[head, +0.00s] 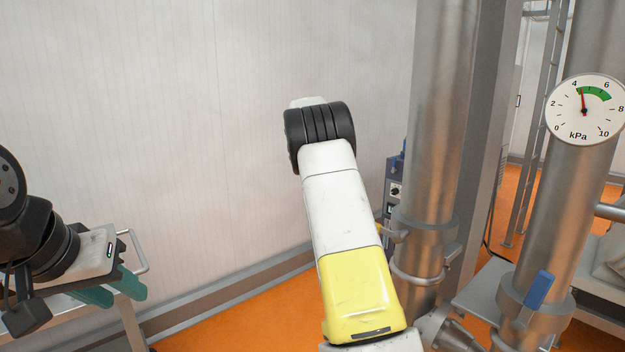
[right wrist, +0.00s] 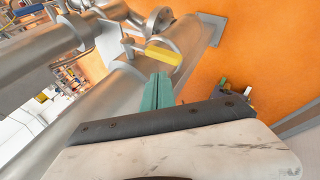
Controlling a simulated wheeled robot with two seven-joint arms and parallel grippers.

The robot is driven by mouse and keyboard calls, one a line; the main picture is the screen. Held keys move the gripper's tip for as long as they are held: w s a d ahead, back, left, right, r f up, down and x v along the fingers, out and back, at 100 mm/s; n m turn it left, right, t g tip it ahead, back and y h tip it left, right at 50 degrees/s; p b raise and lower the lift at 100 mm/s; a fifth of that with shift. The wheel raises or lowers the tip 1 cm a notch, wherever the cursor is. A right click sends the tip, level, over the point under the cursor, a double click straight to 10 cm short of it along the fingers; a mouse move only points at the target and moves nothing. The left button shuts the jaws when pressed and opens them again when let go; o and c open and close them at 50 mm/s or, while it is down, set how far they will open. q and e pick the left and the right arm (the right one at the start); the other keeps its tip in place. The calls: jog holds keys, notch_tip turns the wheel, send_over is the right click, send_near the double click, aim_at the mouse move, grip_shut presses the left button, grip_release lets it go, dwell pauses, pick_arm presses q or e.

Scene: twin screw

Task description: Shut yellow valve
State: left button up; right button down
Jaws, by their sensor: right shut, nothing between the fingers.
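The yellow valve handle (right wrist: 163,55) shows in the right wrist view, just beyond my fingertips, beside a metal pipe and ring-shaped fittings. In the head view only a small yellow piece (head: 381,229) shows at the left pipe's collar, partly hidden by my right arm. My right gripper (right wrist: 158,78) has teal fingers shut together with nothing between them, pointing toward the handle; whether they touch it I cannot tell. My left gripper (head: 122,296) is at the lower left of the head view, its teal fingers apart and empty, far from the valve.
A second steel pipe (head: 555,215) on the right carries a blue valve handle (head: 538,289) and a kPa gauge (head: 584,110) reading between 4 and 6. A metal cart (head: 130,325) stands below my left gripper. A pale wall (head: 220,120) is behind, above orange floor.

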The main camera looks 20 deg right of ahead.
jog(key=w+a+r, duration=0.3)
jog(key=w+a, duration=0.1)
jog(key=shift+a+r, duration=0.2)
jog(key=shift+r, duration=0.2)
dwell(0.4)
jog(key=s+a+r+n+t+y, duration=0.3)
jog(key=s, duration=0.5)
jog(key=s+a+r+n+t+y, duration=0.3)
jog(key=s, duration=0.5)
jog(key=s+a+f+n+t+y, duration=0.1)
jog(key=s+a+f, duration=0.3)
jog(key=s, duration=0.5)
jog(key=s+a+f+n+t+y, duration=0.1)
jog(key=s+a+f+n+t, duration=0.1)
jog(key=s+a, duration=0.6)
jog(key=shift+s+a+f+n+t+y, duration=0.2)
jog(key=shift+s+f+n+t+y, duration=0.2)
jog(key=shift+s+f+n, duration=0.45)
